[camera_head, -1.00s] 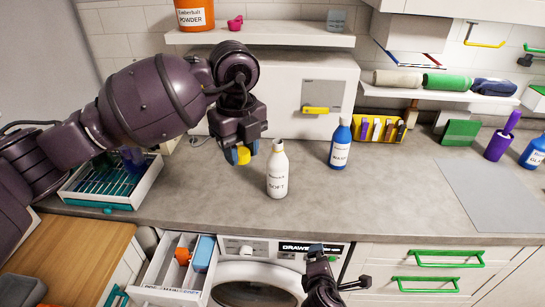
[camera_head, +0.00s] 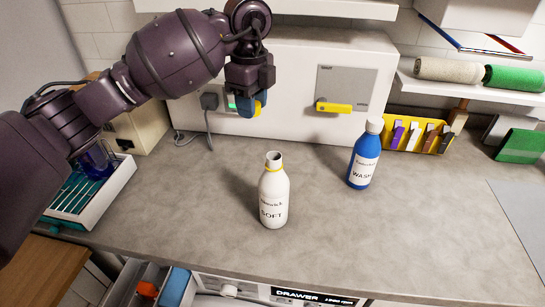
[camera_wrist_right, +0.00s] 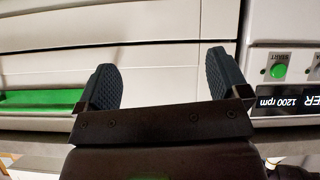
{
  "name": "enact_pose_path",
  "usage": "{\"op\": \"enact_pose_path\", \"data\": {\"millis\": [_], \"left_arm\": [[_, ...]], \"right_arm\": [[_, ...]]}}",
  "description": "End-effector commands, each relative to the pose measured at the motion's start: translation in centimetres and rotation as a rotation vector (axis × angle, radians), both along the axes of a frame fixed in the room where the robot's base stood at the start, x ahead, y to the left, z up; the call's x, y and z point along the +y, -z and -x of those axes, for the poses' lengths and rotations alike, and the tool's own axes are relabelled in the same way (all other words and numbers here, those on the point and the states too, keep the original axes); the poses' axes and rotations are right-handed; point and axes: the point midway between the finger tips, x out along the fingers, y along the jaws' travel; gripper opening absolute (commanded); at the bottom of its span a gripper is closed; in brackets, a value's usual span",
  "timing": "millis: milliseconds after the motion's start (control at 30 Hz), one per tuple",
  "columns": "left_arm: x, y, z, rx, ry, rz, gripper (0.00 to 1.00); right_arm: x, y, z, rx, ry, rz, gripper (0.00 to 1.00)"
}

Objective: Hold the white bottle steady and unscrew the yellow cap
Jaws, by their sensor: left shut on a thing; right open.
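The white bottle (camera_head: 273,195), labelled SOFT, stands upright on the grey counter with its neck open and a yellow ring around it. My left gripper (camera_head: 248,104) is shut on the yellow cap (camera_head: 257,108), mostly hidden by the fingers. It holds the cap above and behind the bottle, apart from it, in front of the white box. My right gripper (camera_wrist_right: 164,80) is open and empty in the right wrist view, near the drawer fronts below the counter. It is not in the head view.
A blue WASH bottle (camera_head: 364,157) stands right of the white bottle. A yellow tray of clips (camera_head: 416,149) is behind it. A white box with a yellow handle (camera_head: 333,107) stands at the back. An open drawer (camera_head: 122,283) is below, left.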

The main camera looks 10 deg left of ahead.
Motion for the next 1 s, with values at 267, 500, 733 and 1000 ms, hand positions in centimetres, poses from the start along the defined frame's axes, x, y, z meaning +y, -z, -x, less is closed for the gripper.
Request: {"op": "enact_pose_path", "data": {"millis": [267,500,733,1000], "left_arm": [[0.3,3.7,-0.1,0.006,-0.015,0.0,0.07],[0.2,9.0,-0.1,0.006,-0.014,0.0,0.07],[0.2,13.2,-0.1,0.004,-0.014,0.001,0.07],[0.2,14.8,-0.1,0.002,-0.014,0.0,0.07]], "right_arm": [[-0.4,0.3,0.4,-0.004,0.025,-0.035,0.93],[-0.3,0.8,0.2,-0.002,0.021,-0.033,0.93],[-0.2,1.1,0.1,0.0,0.019,-0.032,0.93],[-0.1,1.3,0.1,0.001,0.018,-0.031,0.93]]}}
